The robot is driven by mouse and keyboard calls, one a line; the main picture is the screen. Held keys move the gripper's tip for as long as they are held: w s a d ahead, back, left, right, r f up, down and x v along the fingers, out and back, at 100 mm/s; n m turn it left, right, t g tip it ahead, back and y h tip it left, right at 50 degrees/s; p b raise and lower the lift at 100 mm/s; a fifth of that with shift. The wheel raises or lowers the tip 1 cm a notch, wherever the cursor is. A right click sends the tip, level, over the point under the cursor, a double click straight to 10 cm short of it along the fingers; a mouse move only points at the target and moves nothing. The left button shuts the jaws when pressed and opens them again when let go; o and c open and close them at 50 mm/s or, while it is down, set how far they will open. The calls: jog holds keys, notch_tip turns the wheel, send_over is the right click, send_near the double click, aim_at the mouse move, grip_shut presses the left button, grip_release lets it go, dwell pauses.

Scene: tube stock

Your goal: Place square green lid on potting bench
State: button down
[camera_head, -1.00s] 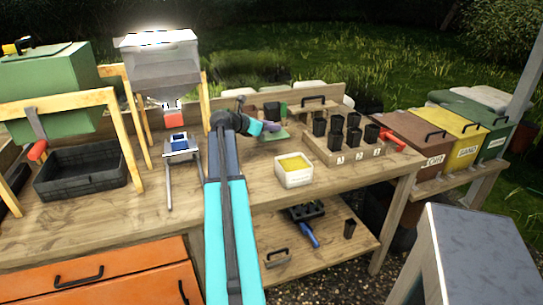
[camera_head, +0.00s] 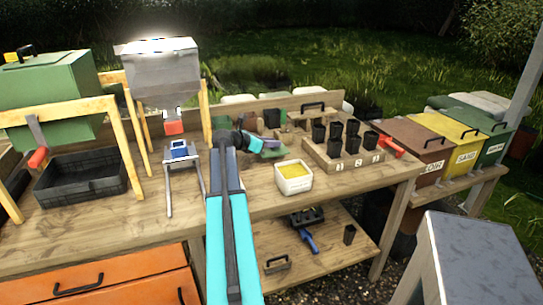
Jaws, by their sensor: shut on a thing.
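My gripper (camera_head: 268,146) is at the end of my outstretched teal and dark grey arm, low over the middle of the potting bench (camera_head: 330,195). It is shut on the square green lid (camera_head: 270,154), which shows only as a small flat green patch under and beside the jaws. The rest of the lid is hidden by the gripper. I cannot tell whether the lid touches the wooden bench top.
A white tub of yellow material (camera_head: 293,178) stands just in front of the lid. A wooden tray with several black pots (camera_head: 345,155) is to the right. A hopper (camera_head: 165,75) and small scale-like stand (camera_head: 180,152) are left.

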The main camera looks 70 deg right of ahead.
jog(key=shift+f, duration=0.9)
jog(key=shift+f, duration=0.1)
jog(key=shift+f, duration=1.8)
jog(key=c, duration=1.6)
grip_release()
jog(key=shift+f, duration=0.1)
jog(key=shift+o, duration=0.2)
